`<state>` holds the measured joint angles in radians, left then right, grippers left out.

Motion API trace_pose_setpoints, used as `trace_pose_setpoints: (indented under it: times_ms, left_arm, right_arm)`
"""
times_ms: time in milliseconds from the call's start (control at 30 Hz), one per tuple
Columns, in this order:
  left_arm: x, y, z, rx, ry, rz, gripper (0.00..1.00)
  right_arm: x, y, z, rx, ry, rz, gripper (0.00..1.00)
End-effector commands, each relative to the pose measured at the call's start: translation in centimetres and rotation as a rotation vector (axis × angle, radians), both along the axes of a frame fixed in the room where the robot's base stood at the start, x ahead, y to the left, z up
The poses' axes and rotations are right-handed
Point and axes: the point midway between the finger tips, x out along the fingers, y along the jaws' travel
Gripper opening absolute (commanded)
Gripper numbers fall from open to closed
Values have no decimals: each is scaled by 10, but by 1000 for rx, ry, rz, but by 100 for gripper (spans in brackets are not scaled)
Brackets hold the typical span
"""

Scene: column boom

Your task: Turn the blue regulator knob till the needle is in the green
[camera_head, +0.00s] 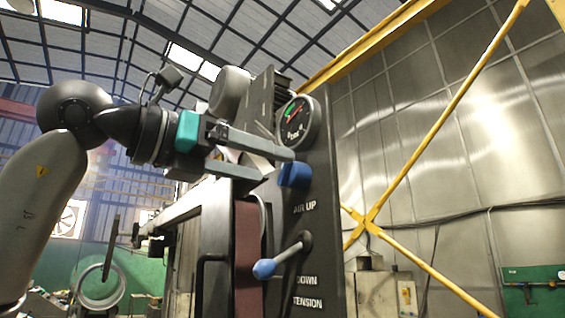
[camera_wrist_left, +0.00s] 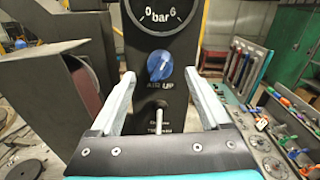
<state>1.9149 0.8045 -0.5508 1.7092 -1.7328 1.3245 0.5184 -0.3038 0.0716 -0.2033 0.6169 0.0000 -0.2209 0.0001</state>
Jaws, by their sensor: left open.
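The blue regulator knob (camera_head: 294,175) sits on the dark panel, under the round pressure gauge (camera_head: 297,121). The gauge shows a small green patch and a reddish needle; whether the needle lies in the green is too small to tell. My left gripper (camera_head: 275,163) is open, its fingertips close to the knob. In the left wrist view the knob (camera_wrist_left: 160,67) appears between the two spread fingers (camera_wrist_left: 159,75), with a gap on each side and a pale mark on its face. Only the gauge's lower part (camera_wrist_left: 160,14) shows there. My right gripper is out of view.
A lever with a blue grip (camera_head: 265,268) sticks out of the panel below the knob. A brown-red belt (camera_head: 248,255) runs beside the panel. Yellow braces (camera_head: 430,140) cross the metal wall at right. The wrist view shows a tool board (camera_wrist_left: 240,65) at right.

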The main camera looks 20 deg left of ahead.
Motion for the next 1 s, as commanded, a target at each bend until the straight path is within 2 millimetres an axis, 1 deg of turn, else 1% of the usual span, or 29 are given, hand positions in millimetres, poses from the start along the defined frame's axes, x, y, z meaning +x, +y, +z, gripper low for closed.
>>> trace_pose_setpoints:
  times_ms: [33,100,233,400,633,1000]
  left_arm:
    - [8,-6,1,0,3,-3,80]
    - [17,-12,1,0,2,-2,80]
    - [28,-20,1,0,1,-1,80]
    - [34,-24,0,0,0,-1,80]
    - [34,-24,0,0,0,-1,80]
    - [34,-24,0,0,0,0,38]
  right_arm:
    - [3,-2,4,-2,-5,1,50]
    - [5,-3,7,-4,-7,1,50]
    - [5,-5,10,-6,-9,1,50]
    - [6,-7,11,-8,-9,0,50]
    - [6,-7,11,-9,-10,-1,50]
    - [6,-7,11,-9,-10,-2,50]
